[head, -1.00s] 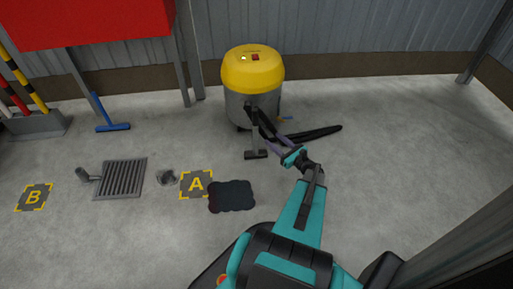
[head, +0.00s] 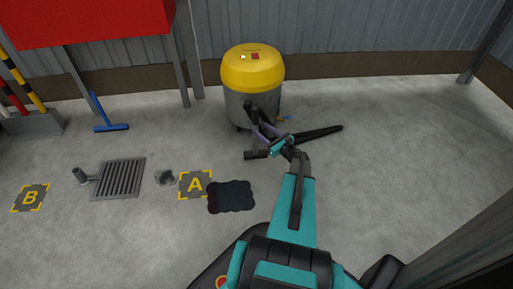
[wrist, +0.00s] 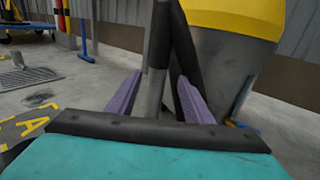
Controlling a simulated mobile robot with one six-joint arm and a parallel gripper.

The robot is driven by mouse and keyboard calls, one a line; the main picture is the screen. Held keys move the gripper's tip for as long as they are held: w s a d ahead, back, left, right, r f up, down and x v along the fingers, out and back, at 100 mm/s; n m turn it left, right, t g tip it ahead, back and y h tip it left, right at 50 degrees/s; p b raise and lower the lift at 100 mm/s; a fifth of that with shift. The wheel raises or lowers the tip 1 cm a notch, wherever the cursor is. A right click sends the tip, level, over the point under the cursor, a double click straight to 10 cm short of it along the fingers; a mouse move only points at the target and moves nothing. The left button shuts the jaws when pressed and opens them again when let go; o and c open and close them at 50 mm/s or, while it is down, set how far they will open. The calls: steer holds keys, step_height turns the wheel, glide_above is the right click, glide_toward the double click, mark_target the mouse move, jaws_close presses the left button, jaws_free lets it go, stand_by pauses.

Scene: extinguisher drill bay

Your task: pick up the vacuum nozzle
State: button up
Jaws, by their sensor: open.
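In the wrist view the nozzle's grey tube (wrist: 152,95) rises between the two purple fingers, with a black upper part. My gripper (head: 264,132) is open, its fingers on either side of the tube; it also shows in the wrist view (wrist: 158,88). I cannot tell whether either finger touches the tube. The foot is hidden in the wrist view by my gripper's body.
A dark mat (head: 231,196), marker A (head: 195,184) and a floor drain (head: 119,179) lie to the left. A blue squeegee (head: 110,126) leans farther left. The floor to the right is clear.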

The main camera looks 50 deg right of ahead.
mark_target(256, 125)
steer(key=shift+w, duration=0.2)
steer(key=shift+w+d+f+b, duration=0.1)
steer(key=shift+w+b, duration=1.25)
steer(key=shift+w, duration=1.1)
steer(key=shift+c, duration=0.4)
jaws_close()
